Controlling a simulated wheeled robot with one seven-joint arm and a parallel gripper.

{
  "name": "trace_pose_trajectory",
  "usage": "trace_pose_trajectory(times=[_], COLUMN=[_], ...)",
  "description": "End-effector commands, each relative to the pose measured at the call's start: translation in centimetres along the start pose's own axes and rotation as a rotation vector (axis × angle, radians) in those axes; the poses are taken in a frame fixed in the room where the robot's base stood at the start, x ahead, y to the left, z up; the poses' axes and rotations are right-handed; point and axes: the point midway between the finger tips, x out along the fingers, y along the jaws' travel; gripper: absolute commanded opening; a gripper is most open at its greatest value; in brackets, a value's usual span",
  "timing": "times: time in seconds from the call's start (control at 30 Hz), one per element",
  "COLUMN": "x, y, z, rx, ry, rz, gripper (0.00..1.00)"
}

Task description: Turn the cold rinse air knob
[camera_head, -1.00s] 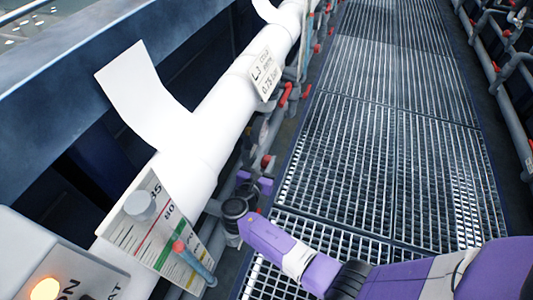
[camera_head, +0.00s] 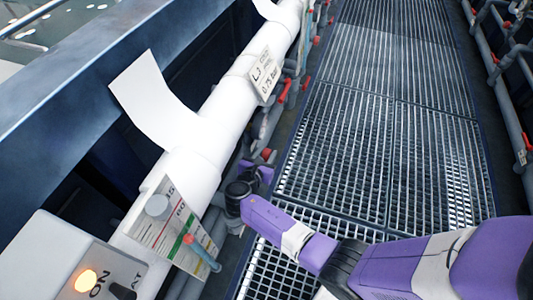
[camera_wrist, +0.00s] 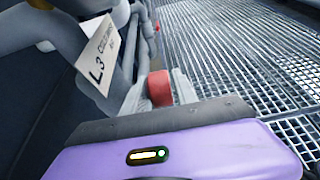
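A red knob (camera_wrist: 160,88) shows in the wrist view, just past the edge of my gripper's palm. My gripper (camera_wrist: 161,92) has its grey fingers apart, one on each side of this knob. I cannot tell whether they touch it. A white tag (camera_wrist: 98,62) marked L3, with small print that seems to read cold rinse air, hangs to the left of the knob. In the head view my gripper (camera_head: 250,180) is low beside the white pipe, close to a red knob (camera_head: 267,155). The wrist hides part of the fingers there.
A thick white pipe (camera_head: 205,140) runs along the left with a label plate (camera_head: 265,76). A colour-striped gauge board (camera_head: 172,232) and a control box (camera_head: 85,265) with a lit lamp stand near left. Grated walkway (camera_head: 380,130) lies open to the right.

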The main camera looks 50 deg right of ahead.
Motion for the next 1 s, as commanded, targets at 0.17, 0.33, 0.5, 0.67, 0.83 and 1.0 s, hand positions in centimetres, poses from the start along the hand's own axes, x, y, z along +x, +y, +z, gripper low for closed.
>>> trace_pose_trajectory(times=[0.17, 0.33, 0.5, 0.67, 0.83, 1.0], x=[-0.1, -1.9, -4.8, -6.9, -7.8, -7.8], y=[0.0, 0.1, 0.1, 0.1, 0.0, 0.0], z=[0.1, 0.2, 0.2, 0.1, 0.0, 0.0], rx=[0.0, 0.0, 0.0, 0.0, -0.001, 0.0], ry=[-0.001, -0.001, 0.0, 0.0, 0.0, 0.0], rz=[0.0, 0.003, 0.003, 0.002, 0.0, -0.001], gripper=[0.35, 0.35, 0.35, 0.35, 0.35, 0.35])
